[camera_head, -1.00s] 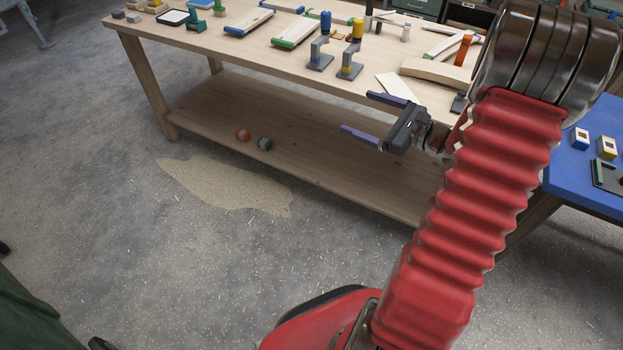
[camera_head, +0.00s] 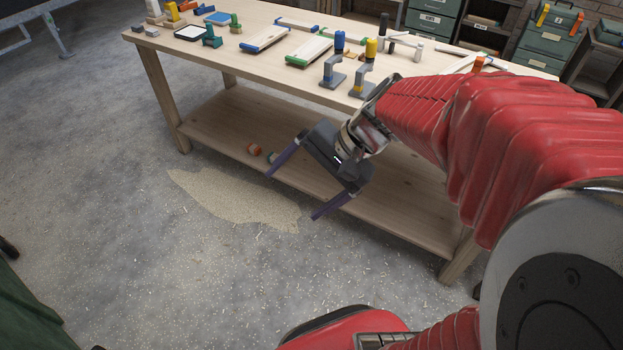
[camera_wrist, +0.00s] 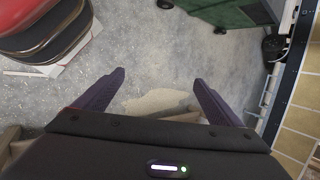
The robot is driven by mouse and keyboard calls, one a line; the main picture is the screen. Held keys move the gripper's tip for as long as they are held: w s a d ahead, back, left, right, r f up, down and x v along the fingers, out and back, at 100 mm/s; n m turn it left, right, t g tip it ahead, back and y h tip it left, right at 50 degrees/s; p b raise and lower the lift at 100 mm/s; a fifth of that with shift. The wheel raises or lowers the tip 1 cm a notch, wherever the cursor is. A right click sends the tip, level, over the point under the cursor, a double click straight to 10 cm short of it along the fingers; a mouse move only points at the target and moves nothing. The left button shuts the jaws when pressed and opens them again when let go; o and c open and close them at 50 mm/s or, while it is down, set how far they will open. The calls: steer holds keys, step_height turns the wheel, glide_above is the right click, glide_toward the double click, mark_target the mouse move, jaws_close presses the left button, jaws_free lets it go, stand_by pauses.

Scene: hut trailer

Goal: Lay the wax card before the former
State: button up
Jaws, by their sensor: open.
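My gripper (camera_head: 293,196) is open and empty. It hangs in front of the wooden bench (camera_head: 275,90), below the top, with its purple fingers pointing down and left. In the wrist view the two fingers (camera_wrist: 159,78) are spread over bare floor, with no card between them. I cannot make out the wax card or the former for certain. My arm hides the right part of the bench top, where a pale flat piece and a curved wooden block showed earlier.
A blue press (camera_head: 333,72) and a yellow press (camera_head: 364,75) stand near the bench's front edge. Green-edged boards (camera_head: 309,51) lie left of them. Sawdust (camera_head: 235,198) covers some floor; open floor lies left.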

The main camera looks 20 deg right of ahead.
steer(key=s+d+r+n+t+h, duration=0.1)
steer(key=s+r+n+t+h, duration=0.1)
steer(key=s+r+n+h, duration=0.3)
steer(key=shift+s+n+h, duration=0.7)
steer(key=shift+s+n, duration=0.75)
steer(key=shift+n, duration=0.85)
steer(key=shift+c, duration=0.3)
